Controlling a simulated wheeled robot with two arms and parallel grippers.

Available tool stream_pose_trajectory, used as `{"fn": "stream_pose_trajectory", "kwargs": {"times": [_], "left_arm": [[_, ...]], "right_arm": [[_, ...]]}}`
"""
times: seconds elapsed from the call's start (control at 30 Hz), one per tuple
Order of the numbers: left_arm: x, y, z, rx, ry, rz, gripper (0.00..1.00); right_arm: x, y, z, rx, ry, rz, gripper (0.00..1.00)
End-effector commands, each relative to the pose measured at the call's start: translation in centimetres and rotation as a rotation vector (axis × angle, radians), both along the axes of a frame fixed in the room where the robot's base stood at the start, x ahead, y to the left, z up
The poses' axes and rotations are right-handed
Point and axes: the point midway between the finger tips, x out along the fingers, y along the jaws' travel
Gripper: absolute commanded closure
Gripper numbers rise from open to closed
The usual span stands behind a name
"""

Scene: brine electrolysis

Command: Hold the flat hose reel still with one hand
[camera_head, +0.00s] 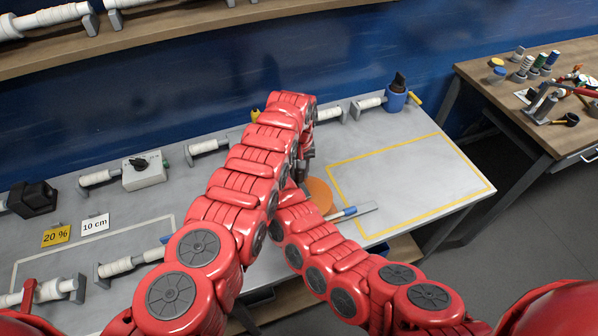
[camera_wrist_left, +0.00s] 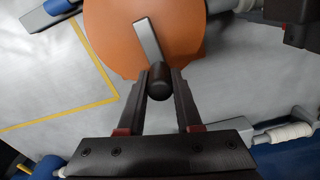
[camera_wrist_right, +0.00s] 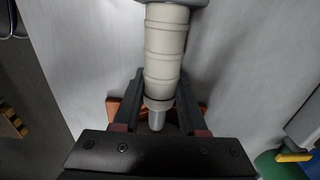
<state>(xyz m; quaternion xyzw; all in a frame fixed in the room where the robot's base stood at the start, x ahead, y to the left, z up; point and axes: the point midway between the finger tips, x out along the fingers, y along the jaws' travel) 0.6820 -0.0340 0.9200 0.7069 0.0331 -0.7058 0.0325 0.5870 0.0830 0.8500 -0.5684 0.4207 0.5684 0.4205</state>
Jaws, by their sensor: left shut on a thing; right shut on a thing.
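The flat hose reel (camera_head: 320,194) shows in the head view as an orange disc on the grey bench, partly hidden by my arms. In the left wrist view its orange disc (camera_wrist_left: 118,38) carries a grey crank bar (camera_wrist_left: 147,40) with a dark knob (camera_wrist_left: 160,82). My left gripper (camera_wrist_left: 161,78) is shut on that knob; in the head view it shows as a dark shape (camera_head: 306,168) above the disc. My right gripper (camera_wrist_right: 157,85) is shut on a pale ribbed cylinder (camera_wrist_right: 165,50) with a grey tip. Orange shows behind its fingers. In the head view the right gripper is hidden.
A yellow-outlined area (camera_head: 410,180) on the right of the bench is empty. A blue-handled flat tool (camera_head: 350,212) lies near the reel. My two arms cross close together.

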Motion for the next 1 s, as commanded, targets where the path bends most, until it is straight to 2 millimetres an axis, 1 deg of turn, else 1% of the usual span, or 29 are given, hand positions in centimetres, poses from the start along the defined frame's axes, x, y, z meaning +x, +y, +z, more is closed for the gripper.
{"fn": "stream_pose_trajectory", "kwargs": {"times": [0.1,0.13,0.2,0.3,0.57,0.73,0.87,1.0], "left_arm": [[0.0,0.1,-0.1,0.002,0.002,0.001,1.0],[0.0,0.1,-0.1,0.002,0.002,0.001,0.65],[0.0,0.1,-0.1,0.002,0.002,0.001,0.52],[0.0,0.0,0.0,0.001,0.002,0.001,0.36],[0.0,0.0,0.0,0.001,0.001,0.001,0.36],[0.0,0.0,0.4,0.002,0.001,0.001,0.36],[0.1,-0.2,1.4,0.002,-0.001,-0.001,0.36],[0.1,-0.3,2.9,-0.002,-0.003,-0.001,0.36]], "right_arm": [[0.0,0.1,0.0,0.002,0.002,0.001,1.0],[-0.1,0.1,0.0,0.002,0.002,0.001,1.0],[0.0,0.1,0.0,0.002,0.002,0.001,1.0],[-0.1,0.1,0.0,0.002,0.002,0.002,1.0],[-0.1,0.1,0.0,0.002,0.002,0.002,1.0],[-0.1,0.1,0.0,0.002,0.002,0.002,1.0],[-0.1,0.1,0.0,0.002,0.001,0.002,1.0],[-0.1,0.1,0.0,0.002,0.001,0.002,1.0]]}}
